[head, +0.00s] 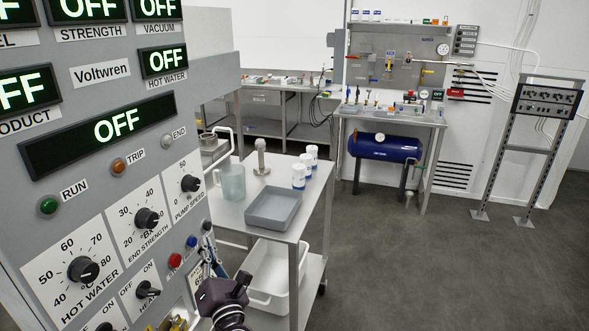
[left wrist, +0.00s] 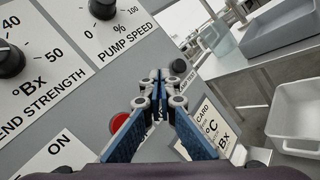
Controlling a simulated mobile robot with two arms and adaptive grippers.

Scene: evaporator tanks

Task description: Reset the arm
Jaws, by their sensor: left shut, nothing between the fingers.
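My left gripper (head: 206,256) is at the lower middle of the head view, in front of the grey control panel (head: 105,118). In the left wrist view its blue fingers (left wrist: 160,82) meet at the tips, shut with nothing between them. Behind them are a red button (left wrist: 121,121) and a card with printed text, both partly hidden by the fingers. In the head view the red button (head: 175,260) and a blue button (head: 191,241) show just left of and above the gripper. I cannot tell whether the fingertips touch the panel. My right gripper is not in view.
Right of the panel stands a metal cart (head: 228,211) with a grey tray (head: 273,207), a clear jug (head: 230,183) and white-and-blue tubs (head: 299,177). A white bin (head: 272,280) sits on its lower shelf. A workbench with a blue tank (head: 385,147) is at the back. Floor on the right is open.

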